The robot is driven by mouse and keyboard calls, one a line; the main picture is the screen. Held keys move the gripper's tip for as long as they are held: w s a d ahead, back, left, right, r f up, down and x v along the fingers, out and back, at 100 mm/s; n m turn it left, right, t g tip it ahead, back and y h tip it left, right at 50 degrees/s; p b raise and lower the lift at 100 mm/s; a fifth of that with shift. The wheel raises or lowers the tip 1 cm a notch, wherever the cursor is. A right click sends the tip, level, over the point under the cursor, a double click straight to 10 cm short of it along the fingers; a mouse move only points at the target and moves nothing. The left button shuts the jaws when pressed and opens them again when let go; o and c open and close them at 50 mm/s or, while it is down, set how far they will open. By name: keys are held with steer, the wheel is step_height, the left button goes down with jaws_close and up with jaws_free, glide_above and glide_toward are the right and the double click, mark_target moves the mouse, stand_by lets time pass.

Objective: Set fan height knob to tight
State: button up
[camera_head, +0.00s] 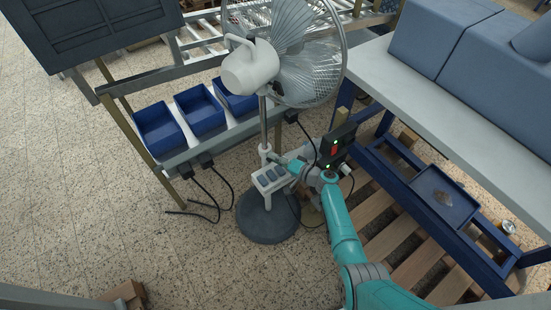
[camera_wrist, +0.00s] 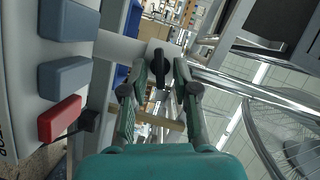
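The standing fan (camera_head: 250,66) has a white motor housing, a wire cage, a grey pole and a round dark base. Its height knob (camera_wrist: 160,66) is a small black grip on a white collar in the wrist view. In the head view the knob is too small to make out. My gripper (camera_head: 274,160) is at the pole, just above the fan's button box (camera_head: 270,180). In the wrist view my gripper (camera_wrist: 161,70) is open, one finger on each side of the knob. A gap seems to show on both sides; I cannot tell whether either finger touches it.
Blue bins (camera_head: 158,128) stand on a rack left of the pole. A grey-topped workbench (camera_head: 440,100) and a wooden pallet (camera_head: 392,235) are at the right. Cables hang behind the fan. The box's grey and red buttons (camera_wrist: 60,119) are close at left in the wrist view.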

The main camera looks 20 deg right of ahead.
steer(key=shift+s, duration=0.15)
steer(key=v, duration=1.1)
steer(key=shift+s+d, duration=0.3)
steer(key=shift+r, duration=0.1)
